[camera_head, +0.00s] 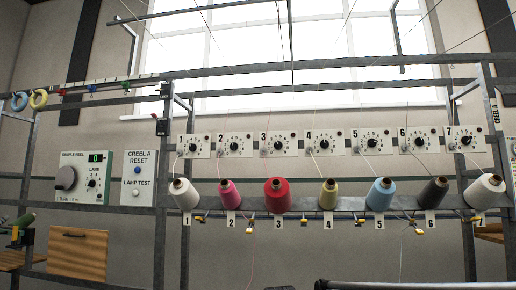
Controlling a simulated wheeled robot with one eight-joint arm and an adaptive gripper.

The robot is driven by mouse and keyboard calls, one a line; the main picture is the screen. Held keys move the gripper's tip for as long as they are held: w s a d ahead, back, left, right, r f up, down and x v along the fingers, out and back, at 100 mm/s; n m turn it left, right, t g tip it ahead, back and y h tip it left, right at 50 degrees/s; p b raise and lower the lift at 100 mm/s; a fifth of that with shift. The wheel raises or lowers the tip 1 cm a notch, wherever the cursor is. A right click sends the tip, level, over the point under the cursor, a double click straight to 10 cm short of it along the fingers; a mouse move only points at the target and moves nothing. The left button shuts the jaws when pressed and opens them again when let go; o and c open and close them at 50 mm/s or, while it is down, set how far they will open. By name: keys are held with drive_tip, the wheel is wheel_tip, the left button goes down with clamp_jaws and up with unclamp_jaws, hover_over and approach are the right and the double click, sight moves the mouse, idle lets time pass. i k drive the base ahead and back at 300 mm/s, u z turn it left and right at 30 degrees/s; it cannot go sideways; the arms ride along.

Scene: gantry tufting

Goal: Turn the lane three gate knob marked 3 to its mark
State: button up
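Nothing covers the knob. My gripper is not in view.
Similar dial plates (234,145) flank it, with several coloured cones on the rail (305,205) below. A reel panel (84,177) and a reset panel (137,178) are at left. Threads (252,250) hang down. A dark bar (410,286) crosses the bottom right edge.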

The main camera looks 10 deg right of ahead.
sight(278, 145)
drive_tip(key=u, duration=2.2)
drive_tip(key=k, duration=1.15)
drive_tip(key=z, duration=2.7)
